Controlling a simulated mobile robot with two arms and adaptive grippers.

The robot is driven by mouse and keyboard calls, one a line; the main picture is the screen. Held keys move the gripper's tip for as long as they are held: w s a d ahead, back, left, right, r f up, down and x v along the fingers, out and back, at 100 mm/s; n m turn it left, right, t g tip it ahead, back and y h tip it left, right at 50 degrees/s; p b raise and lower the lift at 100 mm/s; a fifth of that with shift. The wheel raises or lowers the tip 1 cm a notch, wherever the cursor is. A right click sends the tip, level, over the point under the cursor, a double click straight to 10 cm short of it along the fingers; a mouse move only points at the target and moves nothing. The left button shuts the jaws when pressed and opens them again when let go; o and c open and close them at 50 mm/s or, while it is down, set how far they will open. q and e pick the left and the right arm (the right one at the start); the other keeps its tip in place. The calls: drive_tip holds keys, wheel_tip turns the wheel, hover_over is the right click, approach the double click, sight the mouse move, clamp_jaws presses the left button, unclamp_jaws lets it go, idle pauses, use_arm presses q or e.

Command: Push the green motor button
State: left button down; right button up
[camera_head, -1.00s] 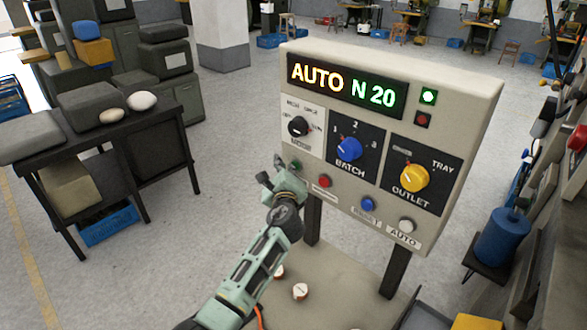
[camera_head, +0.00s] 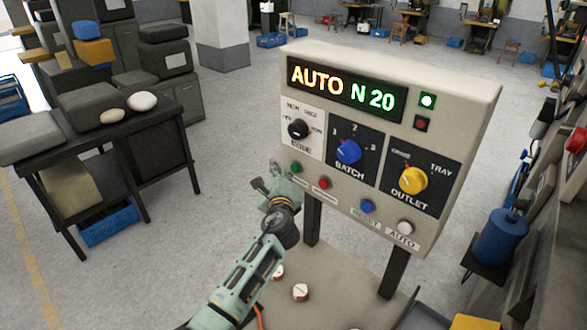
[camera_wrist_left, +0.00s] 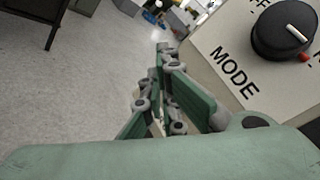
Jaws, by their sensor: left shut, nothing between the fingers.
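The green button (camera_head: 296,168) is at the left end of the button row on the control box, below the black mode knob (camera_head: 298,129). My left gripper (camera_head: 264,183) is just left of and below the green button in the head view. Its fingers look shut and empty, with a visible gap to the button in the picture. In the left wrist view the shut fingers (camera_wrist_left: 165,52) point past the left edge of the panel, beside the MODE label and knob (camera_wrist_left: 284,28). The green button is not seen there. My right gripper is not in view.
The control box (camera_head: 455,90) stands on two dark legs. Its display (camera_head: 346,88) reads AUTO N 20, with a green lamp (camera_head: 428,101) lit. Red (camera_head: 325,183), blue (camera_head: 367,206) and white (camera_head: 405,227) buttons sit along the row. A dark table (camera_head: 150,125) stands at left.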

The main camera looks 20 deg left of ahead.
use_arm(q)
drive_tip(key=s+p, duration=0.1)
drive_tip(key=s+a, duration=0.1)
drive_tip(key=s, duration=0.1)
drive_tip(key=s+p, duration=0.1)
drive_tip(key=shift+s+a+p, duration=0.3)
drive_tip(key=shift+a, duration=0.05)
idle(0.8)
